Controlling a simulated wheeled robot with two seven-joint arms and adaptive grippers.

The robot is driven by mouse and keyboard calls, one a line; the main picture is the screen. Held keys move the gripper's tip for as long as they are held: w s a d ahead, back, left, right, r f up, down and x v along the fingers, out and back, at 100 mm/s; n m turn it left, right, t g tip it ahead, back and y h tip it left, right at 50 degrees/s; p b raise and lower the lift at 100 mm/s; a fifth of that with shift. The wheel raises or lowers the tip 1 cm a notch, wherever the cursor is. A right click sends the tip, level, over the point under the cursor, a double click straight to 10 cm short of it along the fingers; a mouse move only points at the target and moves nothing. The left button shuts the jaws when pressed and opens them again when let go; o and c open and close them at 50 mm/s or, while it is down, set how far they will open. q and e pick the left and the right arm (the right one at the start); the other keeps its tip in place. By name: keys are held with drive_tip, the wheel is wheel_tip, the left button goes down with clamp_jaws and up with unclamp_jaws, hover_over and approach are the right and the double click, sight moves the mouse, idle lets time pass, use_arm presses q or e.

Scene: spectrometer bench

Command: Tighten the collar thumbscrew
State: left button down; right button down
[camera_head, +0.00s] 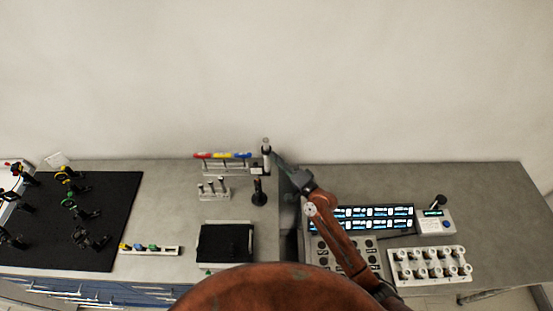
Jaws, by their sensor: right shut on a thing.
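A pale upright post (266,147) with a dark band stands at the back of the bench, right of the rack of coloured pieces. My right gripper (275,157) reaches in from the right, with its fingertips against the post's right side at about collar height. It is shut on what appears to be the collar thumbscrew, which is too small and too covered by the fingers to make out. My left gripper is out of view.
A black stand (258,191) is just in front of the post. A rack with red, yellow and blue pieces (223,156) is to its left. A lit control panel (375,218) and a white tray of knobs (430,266) lie right. A black breadboard (105,225) with mounts is far left.

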drive_tip(key=shift+r, duration=0.1)
idle(0.3)
drive_tip(key=c, duration=2)
unclamp_jaws()
drive_tip(key=shift+o, duration=0.2)
drive_tip(key=v, duration=1.2)
